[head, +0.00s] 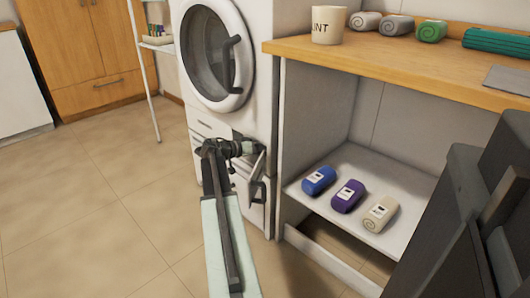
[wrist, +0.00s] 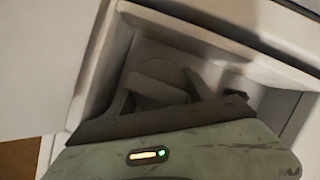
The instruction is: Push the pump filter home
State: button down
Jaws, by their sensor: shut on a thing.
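The washing machine (head: 262,88) stands at the centre of the head view. My gripper (head: 248,149) reaches into a dark recess low on its front. In the wrist view my gripper (wrist: 160,88) has its two dark fingers inside a pale recess (wrist: 108,62), one on each side of a light grey knob, the pump filter (wrist: 155,92). The gripper is shut on this knob. The lower part of the filter is hidden by my gripper body, and how deep it sits cannot be told.
Blue (head: 319,180), purple (head: 348,195) and beige (head: 380,212) rolls lie on the shelf below. A wooden cabinet (head: 95,45) stands far left. The tiled floor at left is clear.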

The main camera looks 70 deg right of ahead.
jog(key=shift+s+d, duration=0.15)
jog(key=shift+s, duration=0.25)
jog(key=c, duration=0.6)
grip_release()
jog(key=shift+o, duration=0.2)
jog(key=shift+w, duration=0.1)
jog(key=shift+w, duration=0.15)
jog(key=shift+a, duration=0.2)
jog(key=p+v, duration=0.2)
jog(key=v, duration=0.5)
jog(key=shift+w+a, duration=0.25)
jog(key=shift+r, duration=0.15)
